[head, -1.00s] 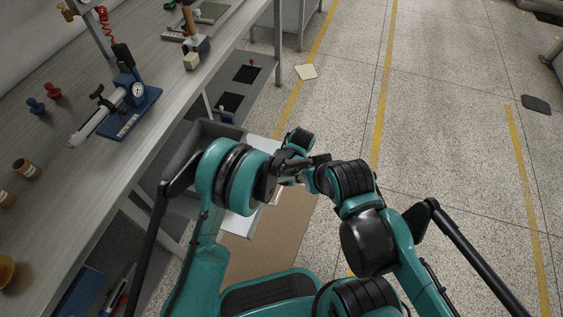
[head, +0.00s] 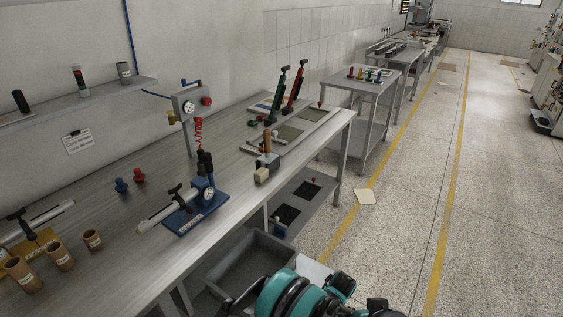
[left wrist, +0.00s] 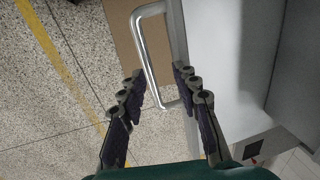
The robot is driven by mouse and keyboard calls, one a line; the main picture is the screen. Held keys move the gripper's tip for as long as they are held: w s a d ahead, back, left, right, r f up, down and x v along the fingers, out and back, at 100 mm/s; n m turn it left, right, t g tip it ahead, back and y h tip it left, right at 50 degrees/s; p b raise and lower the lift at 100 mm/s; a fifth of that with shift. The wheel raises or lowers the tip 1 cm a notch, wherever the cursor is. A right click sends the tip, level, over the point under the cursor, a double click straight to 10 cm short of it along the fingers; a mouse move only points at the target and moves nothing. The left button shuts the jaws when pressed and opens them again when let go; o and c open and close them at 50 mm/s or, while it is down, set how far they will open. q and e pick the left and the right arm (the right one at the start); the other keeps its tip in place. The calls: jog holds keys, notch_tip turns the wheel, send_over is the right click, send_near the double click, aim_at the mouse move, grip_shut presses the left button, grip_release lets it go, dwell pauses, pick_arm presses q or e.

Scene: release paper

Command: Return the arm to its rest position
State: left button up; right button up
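In the head view, part of my teal and black arm shows at the bottom edge, and neither gripper can be made out there. My right gripper is not in view.
A long grey workbench (head: 240,185) runs along the left, carrying a blue-based gauge device (head: 198,215) and brown cups (head: 60,253). A grey bin (head: 246,268) sits beside the bench near my arm. Open speckled floor (head: 400,215) lies to the right.

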pick_arm(q)
notch_tip(320, 180, up, 4)
jog(key=shift+f+p, duration=0.25)
jog(key=shift+p, duration=0.95)
jog(key=a+r+n+t+h, duration=0.1)
jog(key=a+r, duration=0.4)
jog(key=r, duration=0.3)
jog(key=w+a+r+n, duration=0.1)
jog(key=a+r, duration=0.4)
jog(key=r, duration=0.3)
jog(key=a+r+n+t+h, duration=0.1)
jog(key=a+r, duration=0.3)
jog(key=r, duration=0.4)
jog(key=s+a+r+n+t, duration=0.1)
jog(key=s+a+r+t, duration=0.1)
jog(key=s+a+r, duration=0.65)
jog(key=s+a+r+n+t, duration=0.2)
jog(key=s+a, duration=0.7)
jog(key=shift+a+n+b, duration=0.15)
jog(key=shift+n+b, duration=0.2)
jog(key=shift+n, duration=0.05)
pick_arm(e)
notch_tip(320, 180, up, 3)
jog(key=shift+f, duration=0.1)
pick_arm(q)
jog(key=shift+s, duration=0.1)
